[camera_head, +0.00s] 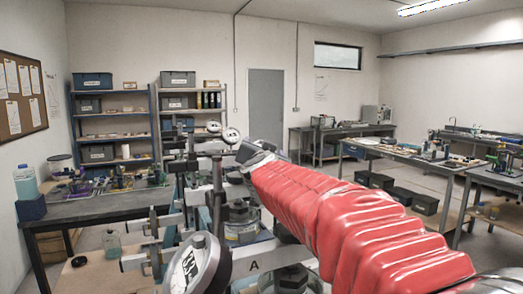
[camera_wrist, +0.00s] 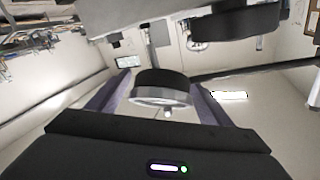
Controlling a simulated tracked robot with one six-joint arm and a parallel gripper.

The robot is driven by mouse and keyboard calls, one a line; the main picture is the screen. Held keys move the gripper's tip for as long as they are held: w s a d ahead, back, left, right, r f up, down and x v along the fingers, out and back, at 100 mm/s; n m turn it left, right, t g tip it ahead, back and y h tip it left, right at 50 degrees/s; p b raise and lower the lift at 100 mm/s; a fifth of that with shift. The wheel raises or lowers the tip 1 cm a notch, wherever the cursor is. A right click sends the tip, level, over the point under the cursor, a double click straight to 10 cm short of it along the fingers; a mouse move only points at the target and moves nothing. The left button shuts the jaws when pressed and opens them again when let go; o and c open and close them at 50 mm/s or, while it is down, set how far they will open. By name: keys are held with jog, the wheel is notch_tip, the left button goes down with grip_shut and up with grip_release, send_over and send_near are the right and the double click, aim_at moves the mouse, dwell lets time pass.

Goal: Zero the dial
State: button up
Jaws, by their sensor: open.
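In the head view, a large round dial gauge (camera_head: 188,268) with a white face and dark marks stands at the bottom left, tilted; I cannot read its pointer. Two smaller white-faced dials, one (camera_head: 231,135) right of the other (camera_head: 214,126), sit farther back on the lever frames. In the wrist view, my gripper (camera_wrist: 161,84) is open, with one finger on each side of a round part (camera_wrist: 160,88) with a dark band and a pale, shiny rim. I cannot tell whether the fingers touch it. In the head view, my red-sleeved arm hides the fingers.
A dark round part (camera_wrist: 236,23) hangs at the upper right of the wrist view. A plate marked A (camera_head: 254,265) and metal frame parts crowd the near bench. A side table (camera_head: 95,207) with a blue-liquid bottle (camera_head: 26,184) stands left. Shelves and benches stand farther back.

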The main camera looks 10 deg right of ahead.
jog(key=shift+w, duration=0.1)
jog(key=shift+c, duration=0.2)
jog(key=c, duration=1)
jog(key=shift+r+n+t+y, duration=0.35)
jog(key=shift+n+y, duration=0.15)
jog(key=shift+n, duration=0.1)
jog(key=shift+a+n+y, duration=0.15)
jog(key=shift+n+y, duration=0.25)
jog(key=shift+n, duration=0.1)
jog(key=shift+f, duration=0.1)
jog(key=o, duration=1)
jog(key=shift+f, duration=0.1)
jog(key=shift+o, duration=0.2)
